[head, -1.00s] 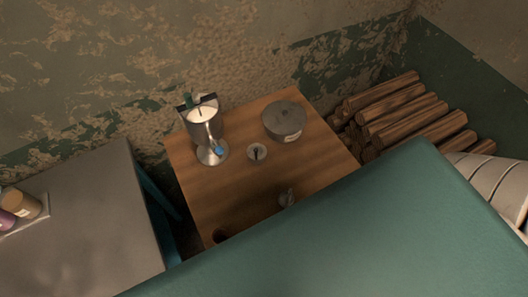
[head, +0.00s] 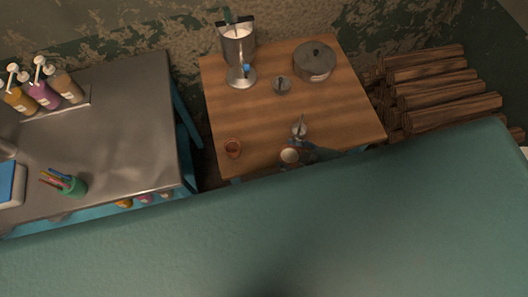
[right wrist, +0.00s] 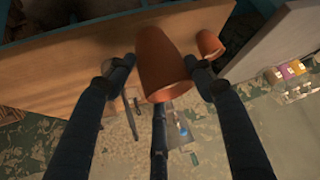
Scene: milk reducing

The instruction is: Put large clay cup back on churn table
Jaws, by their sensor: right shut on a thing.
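The large clay cup (right wrist: 165,65) is orange-brown and sits between the dark fingers of my right gripper (right wrist: 160,75) in the right wrist view. The gripper is shut on it. In the head view this cup (head: 290,156) shows small at the front edge of the wooden churn table (head: 255,125), with my right gripper (head: 306,150) beside it. I cannot tell whether the cup touches the tabletop. A smaller clay cup (head: 232,148) stands at the table's front left corner; it also shows in the right wrist view (right wrist: 210,45). My left gripper is not in view.
A metal churn (head: 238,50), a lidded pot (head: 314,61) and a small metal piece (head: 282,85) stand at the back of the table. A grey table (head: 120,115) stands left; logs (head: 440,90) lie right. The table's middle is clear.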

